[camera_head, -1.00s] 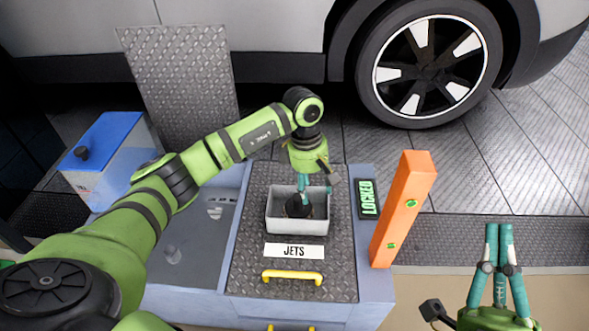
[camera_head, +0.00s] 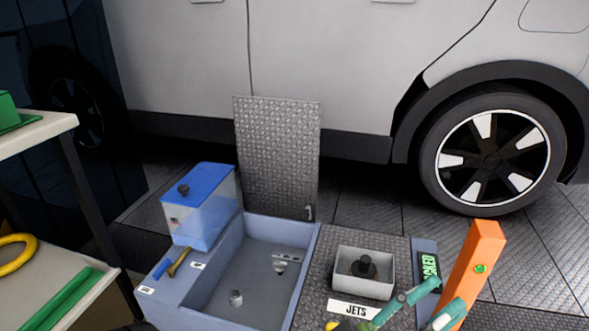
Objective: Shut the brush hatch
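A treadplate hatch lid (camera_head: 277,150) stands upright, open, at the back of a blue-grey bin (camera_head: 312,270). No label shows on this lid; I take it as the brush hatch. The bin below is uncovered, with a small grey cylinder (camera_head: 236,297) and a bracket (camera_head: 287,262) inside. To its right, a flat treadplate cover (camera_head: 318,281) bears a JETS label (camera_head: 353,309). My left gripper (camera_head: 445,295) is at the lower right, in front of this cover, its teal fingers apart with nothing between them. It is well away from the raised lid. My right gripper is not in view.
A grey tray (camera_head: 364,290) with a black knobbed part (camera_head: 363,266) sits on the JETS cover. A blue-lidded tank (camera_head: 203,205) is left of the bin. A car (camera_head: 330,60) stands behind.

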